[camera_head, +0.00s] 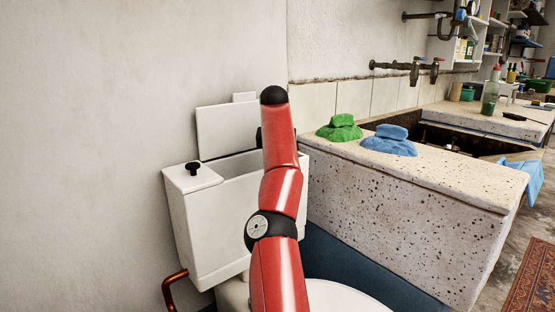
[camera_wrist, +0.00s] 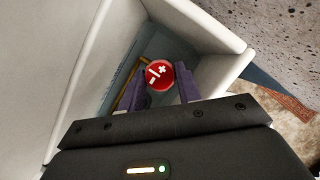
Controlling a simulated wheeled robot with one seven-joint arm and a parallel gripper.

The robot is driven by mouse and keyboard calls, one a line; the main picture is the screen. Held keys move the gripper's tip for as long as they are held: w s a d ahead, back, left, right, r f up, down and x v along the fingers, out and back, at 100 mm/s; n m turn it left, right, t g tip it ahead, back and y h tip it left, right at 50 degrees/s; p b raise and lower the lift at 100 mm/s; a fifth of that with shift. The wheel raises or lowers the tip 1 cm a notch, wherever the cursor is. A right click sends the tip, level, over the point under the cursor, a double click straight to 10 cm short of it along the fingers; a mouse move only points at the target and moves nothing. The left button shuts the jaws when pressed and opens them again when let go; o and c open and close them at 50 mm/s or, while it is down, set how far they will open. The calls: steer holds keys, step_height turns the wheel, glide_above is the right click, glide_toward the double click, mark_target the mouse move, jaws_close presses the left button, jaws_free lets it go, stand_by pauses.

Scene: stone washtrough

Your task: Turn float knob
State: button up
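The float knob (camera_wrist: 160,75) is a round red cap with white plus and minus marks, inside the open white cistern (camera_wrist: 92,60) in the wrist view. My gripper (camera_wrist: 161,80) reaches into the cistern, with one dark purple finger on each side of the knob. Hardly any gap shows beside the knob, but I cannot tell whether the fingers press on it. In the head view the cistern (camera_head: 192,225) stands against the wall with its top open. My red arm hides the gripper, and the knob is not visible there.
A white lid panel (camera_head: 225,130) stands upright behind the cistern. A small black knob (camera_head: 193,168) sits on the cistern's left top. The speckled stone trough (camera_head: 400,215) is close on the right, with a green cloth (camera_head: 340,128) and a blue cloth (camera_head: 390,141) on it.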

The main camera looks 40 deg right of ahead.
steer(key=shift+c, duration=0.7)
steer(key=m+g+p, duration=0.1)
steer(key=m, duration=0.1)
steer(key=shift+w+r+m+h, duration=0.1)
steer(key=shift+r+m+h, duration=0.05)
steer(key=shift+m+h, duration=0.2)
steer(key=shift+m+g+p, duration=0.3)
steer(key=shift+m+p, duration=0.25)
steer(key=shift+m, duration=0.6)
steer(key=o, duration=1)
steer(key=shift+c, duration=0.2)
steer(key=p+v, duration=0.3)
steer(key=v, duration=0.4)
steer(key=shift+a+r, duration=0.2)
steer(key=shift+a, duration=0.1)
